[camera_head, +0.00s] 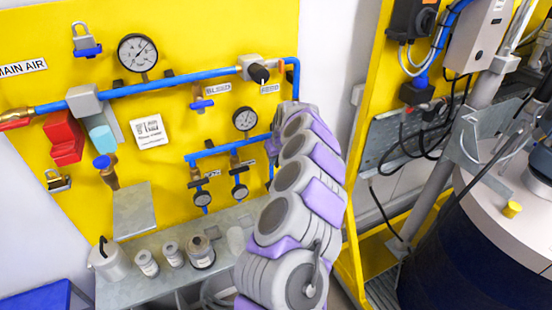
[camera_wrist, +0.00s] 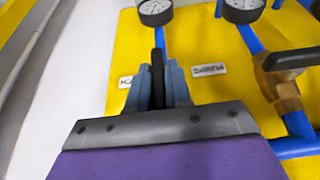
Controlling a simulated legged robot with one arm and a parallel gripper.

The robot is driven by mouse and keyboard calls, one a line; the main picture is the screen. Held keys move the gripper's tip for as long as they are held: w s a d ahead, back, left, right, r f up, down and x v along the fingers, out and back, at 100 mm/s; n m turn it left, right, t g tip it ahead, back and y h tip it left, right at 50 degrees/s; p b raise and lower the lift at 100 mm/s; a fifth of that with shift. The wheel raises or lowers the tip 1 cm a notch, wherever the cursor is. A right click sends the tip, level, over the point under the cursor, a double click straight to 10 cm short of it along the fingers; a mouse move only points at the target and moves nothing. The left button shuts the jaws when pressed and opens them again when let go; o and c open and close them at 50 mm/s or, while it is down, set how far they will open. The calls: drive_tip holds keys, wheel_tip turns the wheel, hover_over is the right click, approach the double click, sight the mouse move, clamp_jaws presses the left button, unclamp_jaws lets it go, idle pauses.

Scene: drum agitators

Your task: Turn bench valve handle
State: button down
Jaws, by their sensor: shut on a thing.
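In the wrist view my gripper (camera_wrist: 159,78) is shut on a slim black handle (camera_wrist: 157,70), which stands upright between the two blue-grey fingers. I take this for the bench valve handle; its valve body is hidden behind the fingers. A small white label (camera_wrist: 208,69) sits just right of the fingers on the yellow panel, its text not legible. Another white label (camera_wrist: 126,81) is partly covered on the left. In the head view my arm reaches to the lower right of the yellow panel (camera_head: 222,40), and it hides the gripper and the held handle.
A brass valve (camera_wrist: 284,85) with a black handle and blue pipes is close on the right. Two gauges (camera_wrist: 243,8) (camera_wrist: 155,10) are above. In the head view a grey shelf (camera_head: 120,292) with several containers lies below the panel, and a blue drum (camera_head: 470,250) stands right.

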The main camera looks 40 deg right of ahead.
drive_tip(key=shift+d, duration=0.15)
drive_tip(key=shift+d+y+b, duration=0.1)
drive_tip(key=shift+y+b, duration=0.25)
drive_tip(key=shift+y, duration=0.25)
drive_tip(key=shift+s+d+f+m+t+y+b, duration=0.15)
drive_tip(key=shift+m+t+y+b, duration=0.6)
drive_tip(key=shift+y, duration=1.6)
drive_tip(key=shift+f+m+t+y+b, duration=0.25)
drive_tip(key=shift+m+t+y, duration=0.85)
drive_tip(key=shift+y, duration=1.3)
drive_tip(key=shift+s+d+f+m+t+y+b, duration=0.1)
drive_tip(key=shift+m+t+y+b, duration=0.45)
drive_tip(key=shift+t+y, duration=1.25)
drive_tip(key=shift+a+g+y, duration=0.15)
drive_tip(key=shift+g+y, duration=0.3)
drive_tip(key=shift+y, duration=0.3)
drive_tip(key=c, duration=1.5)
unclamp_jaws()
drive_tip(key=o, duration=0.4)
drive_tip(key=shift+w+d, duration=0.1)
drive_tip(key=shift+d, duration=0.15)
drive_tip(key=shift+c, duration=0.2)
drive_tip(key=shift+a+r, duration=0.1)
drive_tip(key=shift+a, duration=0.05)
